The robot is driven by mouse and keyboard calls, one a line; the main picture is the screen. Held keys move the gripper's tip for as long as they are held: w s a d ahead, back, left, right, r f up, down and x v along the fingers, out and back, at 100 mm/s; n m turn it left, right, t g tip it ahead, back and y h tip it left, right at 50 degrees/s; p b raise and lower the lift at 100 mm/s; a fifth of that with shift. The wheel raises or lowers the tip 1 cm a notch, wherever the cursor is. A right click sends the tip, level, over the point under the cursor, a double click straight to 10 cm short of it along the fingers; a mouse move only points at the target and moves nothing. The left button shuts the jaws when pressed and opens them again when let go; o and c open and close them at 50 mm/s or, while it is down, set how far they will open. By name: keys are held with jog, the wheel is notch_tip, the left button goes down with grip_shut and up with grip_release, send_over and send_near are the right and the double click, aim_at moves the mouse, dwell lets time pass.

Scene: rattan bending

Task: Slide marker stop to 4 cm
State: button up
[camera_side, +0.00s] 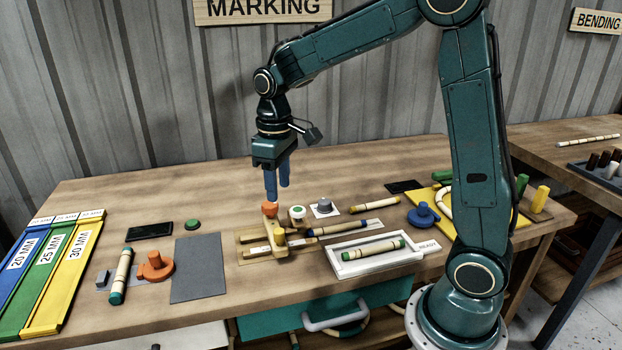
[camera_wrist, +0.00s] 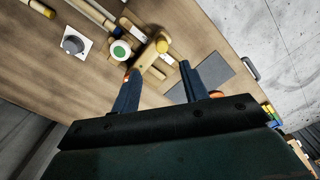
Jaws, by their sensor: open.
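The marking fixture (camera_side: 256,250) is a pale wooden jig at mid-table, with an upright block, an orange knob (camera_side: 269,209) on top and a yellow knob (camera_side: 279,236) at its front. Which part is the marker stop, and its scale reading, I cannot make out. My gripper (camera_side: 278,193) points down above the jig, open and empty, its left finger close over the orange knob; contact is unclear. In the wrist view the yellow knob (camera_wrist: 162,46) shows ahead between my fingers (camera_wrist: 160,78), and the orange knob (camera_wrist: 127,76) is mostly hidden behind the left finger.
A white tray (camera_side: 345,268) holds a rattan piece in front right. A grey mat (camera_side: 198,268) lies left.

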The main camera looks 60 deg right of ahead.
jog(key=shift+r, duration=1.25)
jog(key=shift+s+r, duration=0.1)
jog(key=s+a+r+m+t, duration=0.1)
jog(key=s+a+r+t, duration=0.1)
jog(key=s, duration=0.8)
jog(key=s+a+r+t, duration=0.2)
jog(key=s+t, duration=0.1)
jog(key=s, duration=0.7)
jog(key=shift+s+r+m+t, duration=0.25)
jog(key=shift+s+m+t, duration=0.05)
jog(key=shift+s+m, duration=0.1)
jog(key=shift+w+a, duration=0.1)
